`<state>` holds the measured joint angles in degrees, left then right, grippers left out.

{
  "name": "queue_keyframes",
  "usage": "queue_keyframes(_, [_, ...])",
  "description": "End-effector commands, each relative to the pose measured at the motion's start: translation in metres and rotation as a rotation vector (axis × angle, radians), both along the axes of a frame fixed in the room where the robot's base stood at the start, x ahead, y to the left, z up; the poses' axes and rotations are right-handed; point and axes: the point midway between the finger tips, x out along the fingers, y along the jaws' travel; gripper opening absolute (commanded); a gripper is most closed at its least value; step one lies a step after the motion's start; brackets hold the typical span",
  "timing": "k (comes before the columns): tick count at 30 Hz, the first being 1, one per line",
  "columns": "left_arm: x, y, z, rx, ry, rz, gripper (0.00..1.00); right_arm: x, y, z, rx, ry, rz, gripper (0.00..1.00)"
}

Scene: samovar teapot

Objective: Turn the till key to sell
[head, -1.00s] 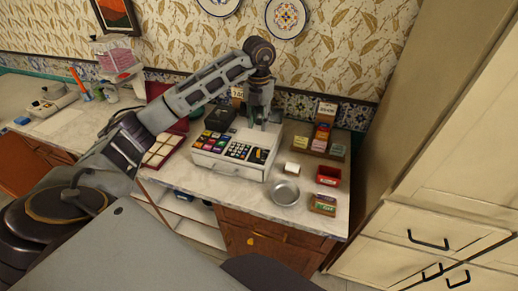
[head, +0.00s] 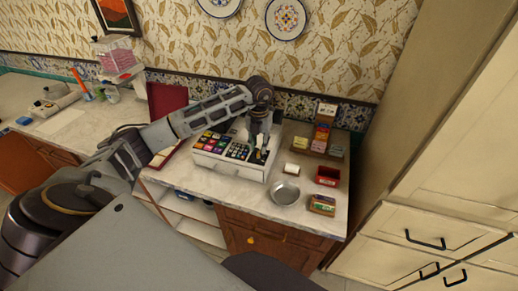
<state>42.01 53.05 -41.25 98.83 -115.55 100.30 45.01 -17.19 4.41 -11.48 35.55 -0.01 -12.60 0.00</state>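The white till (head: 228,168) stands on the marble counter, with colored keys and a dark number pad on its sloped top. The till key is at the right end of this top, small and largely hidden behind my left gripper (head: 260,150). The gripper points down right over that spot, with its fingertips at or very near the till's top. Whether the fingers touch or hold the key is too small to tell. My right gripper is not in view.
A metal dish (head: 285,193), a white block (head: 296,170), a red box (head: 327,176) and a small crate (head: 322,205) stand right of the till. A dark red open case (head: 166,104) is at its left. A tall cabinet (head: 440,150) bounds the right side.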

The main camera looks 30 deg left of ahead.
Motion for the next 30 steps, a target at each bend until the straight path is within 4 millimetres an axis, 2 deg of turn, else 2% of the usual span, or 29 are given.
queue_keyframes(3, [-0.001, 0.0, -0.014, 0.0, 0.002, 0.0, 0.29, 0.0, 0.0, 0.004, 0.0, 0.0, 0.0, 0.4])
queue_keyframes(9, [0.0, 0.0, -0.028, 0.0, 0.001, 0.0, 0.29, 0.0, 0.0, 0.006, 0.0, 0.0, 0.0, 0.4])
queue_keyframes(20, [0.0, 0.0, -0.032, 0.0, 0.0, 0.0, 0.29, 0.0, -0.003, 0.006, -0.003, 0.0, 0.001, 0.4])
queue_keyframes(23, [0.0, 0.0, -0.032, 0.0, 0.0, 0.0, 0.2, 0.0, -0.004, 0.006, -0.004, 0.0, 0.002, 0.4])
queue_keyframes(27, [0.0, 0.0, -0.032, 0.0, 0.0, 0.0, 0.02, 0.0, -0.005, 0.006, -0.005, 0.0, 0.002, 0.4])
queue_keyframes(30, [0.0, 0.0, -0.032, 0.0, 0.0, 0.0, 0.0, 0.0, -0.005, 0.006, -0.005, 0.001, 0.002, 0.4])
